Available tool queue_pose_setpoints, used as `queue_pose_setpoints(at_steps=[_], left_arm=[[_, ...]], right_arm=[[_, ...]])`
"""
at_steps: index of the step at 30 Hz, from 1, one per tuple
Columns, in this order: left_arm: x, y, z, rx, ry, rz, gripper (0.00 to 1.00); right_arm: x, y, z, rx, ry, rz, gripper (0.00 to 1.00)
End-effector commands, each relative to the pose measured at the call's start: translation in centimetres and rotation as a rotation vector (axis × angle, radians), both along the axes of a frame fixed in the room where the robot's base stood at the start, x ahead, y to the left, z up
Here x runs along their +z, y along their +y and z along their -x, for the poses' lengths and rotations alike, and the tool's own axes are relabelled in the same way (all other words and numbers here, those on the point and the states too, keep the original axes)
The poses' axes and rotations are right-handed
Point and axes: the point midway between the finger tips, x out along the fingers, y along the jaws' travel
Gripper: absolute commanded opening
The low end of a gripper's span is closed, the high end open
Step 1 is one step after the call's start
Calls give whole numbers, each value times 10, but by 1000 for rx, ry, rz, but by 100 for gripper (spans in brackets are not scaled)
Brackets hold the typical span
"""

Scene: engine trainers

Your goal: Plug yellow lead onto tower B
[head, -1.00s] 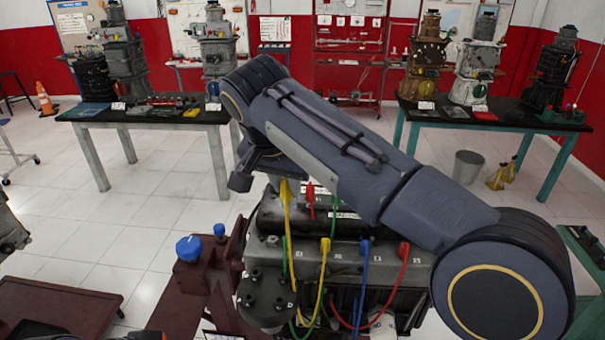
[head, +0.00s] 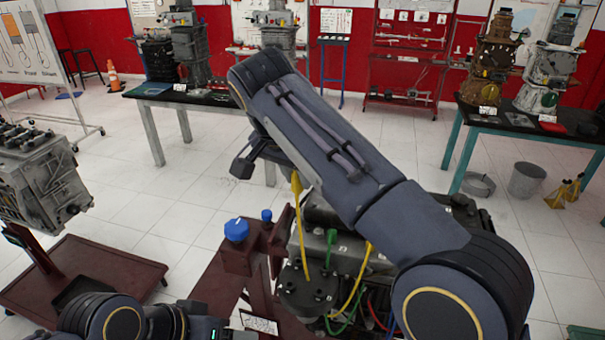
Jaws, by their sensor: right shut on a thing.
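The yellow lead (head: 301,232) runs from its raised end under my right wrist down past the distributor cap (head: 308,292), which has several short dark towers. Another stretch of yellow lead (head: 359,279) loops up to the engine top (head: 345,245). My right gripper (head: 296,178) is shut on the yellow lead's upper end, above the cap and apart from it. My right forearm covers most of the gripper and much of the engine. I cannot read which tower is B. My left arm shows at the bottom left, but its gripper fingers do not show.
A green lead (head: 331,243) and a red lead (head: 375,310) are near the cap. A dark red stand with a blue knob (head: 236,230) is just left of it. Another engine (head: 40,185) stands at the far left. White floor lies between.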

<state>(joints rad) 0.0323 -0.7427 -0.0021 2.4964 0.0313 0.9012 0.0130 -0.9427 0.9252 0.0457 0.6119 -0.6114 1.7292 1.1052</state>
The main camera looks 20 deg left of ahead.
Motion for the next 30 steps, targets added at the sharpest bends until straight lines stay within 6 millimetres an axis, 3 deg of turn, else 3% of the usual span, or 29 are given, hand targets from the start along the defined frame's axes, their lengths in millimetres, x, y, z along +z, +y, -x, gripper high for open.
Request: queue_pose_setpoints(at_steps=[5, 30], left_arm=[[-2, 0, 0, 0, 0, 0, 70], [-40, 0, 0, 0, 0, 0, 70]], right_arm=[[-2, 0, 0, 0, 0, 0, 0], [-53, 0, 0, 1, 0, 1, 0]])
